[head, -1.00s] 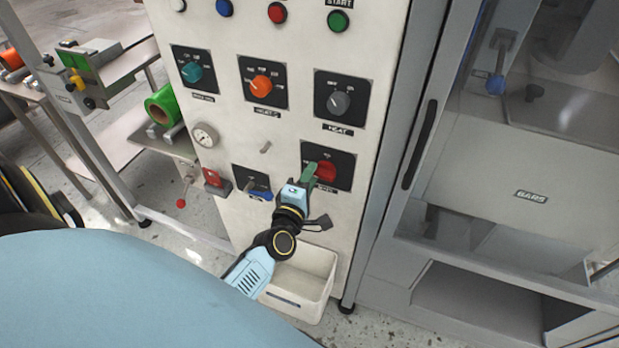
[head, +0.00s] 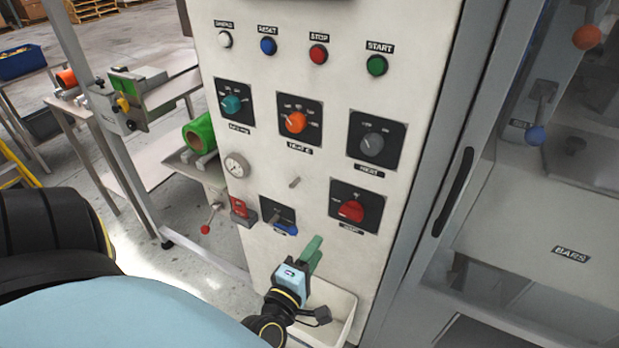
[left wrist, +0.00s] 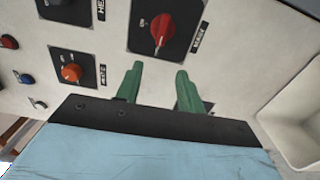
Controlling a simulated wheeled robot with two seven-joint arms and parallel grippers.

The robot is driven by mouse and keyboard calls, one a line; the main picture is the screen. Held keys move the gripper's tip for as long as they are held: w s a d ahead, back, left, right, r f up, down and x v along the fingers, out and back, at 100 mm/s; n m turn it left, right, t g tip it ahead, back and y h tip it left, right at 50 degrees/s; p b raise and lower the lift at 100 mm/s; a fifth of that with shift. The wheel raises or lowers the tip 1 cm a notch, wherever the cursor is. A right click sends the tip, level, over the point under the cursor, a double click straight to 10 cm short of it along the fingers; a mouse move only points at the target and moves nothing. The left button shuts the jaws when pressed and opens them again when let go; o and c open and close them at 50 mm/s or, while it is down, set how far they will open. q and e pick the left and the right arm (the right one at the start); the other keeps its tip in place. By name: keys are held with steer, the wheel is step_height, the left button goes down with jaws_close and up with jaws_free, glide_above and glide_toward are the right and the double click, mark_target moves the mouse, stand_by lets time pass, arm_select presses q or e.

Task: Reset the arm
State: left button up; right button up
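My left gripper (head: 312,250) is low in front of the white control panel (head: 310,180), below the red rotary knob (head: 352,210) and apart from it. In the left wrist view its two green fingers stand apart with nothing between them, so the gripper (left wrist: 157,85) is open. The red knob (left wrist: 163,30) is ahead of the fingertips there, with the orange knob (left wrist: 72,73) to the left. My right gripper is not in view.
A white bin (head: 335,305) sits at the panel's foot, partly behind my left gripper. A glass-doored cabinet (head: 530,200) stands right. Open floor shows at left.

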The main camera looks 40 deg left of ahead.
arm_select(q)
steer(key=shift+v, duration=0.9)
steer(key=s+d+f+m+g+h+b, duration=0.1)
steer(key=s+d+f+m+g+h, duration=0.2)
steer(key=f, duration=0.7)
steer(key=s+d+f+m+g+b, duration=0.1)
steer(key=s+f+m+g, duration=0.1)
steer(key=f+m, duration=0.5)
steer(key=s+d+f+m+g+h+b, duration=0.1)
steer(key=s+d+f+m+g+h, duration=0.15)
steer(key=f, duration=0.95)
steer(key=s+a+f+m+g+b, duration=0.1)
steer(key=s+f+m+g, duration=0.3)
steer(key=s+f, duration=0.4)
steer(key=s+a+f+m+g+y+b, duration=0.1)
steer(key=s+a+f+m+g, duration=0.1)
steer(key=s+f+m+g, duration=0.3)
steer(key=s+f+m, duration=0.1)
steer(key=s+f, duration=0.3)
steer(key=s, duration=0.5)
steer(key=shift+s+m, duration=0.25)
steer(key=shift+m, duration=0.1)
steer(key=shift+f+y, duration=0.1)
steer(key=shift+y, duration=0.15)
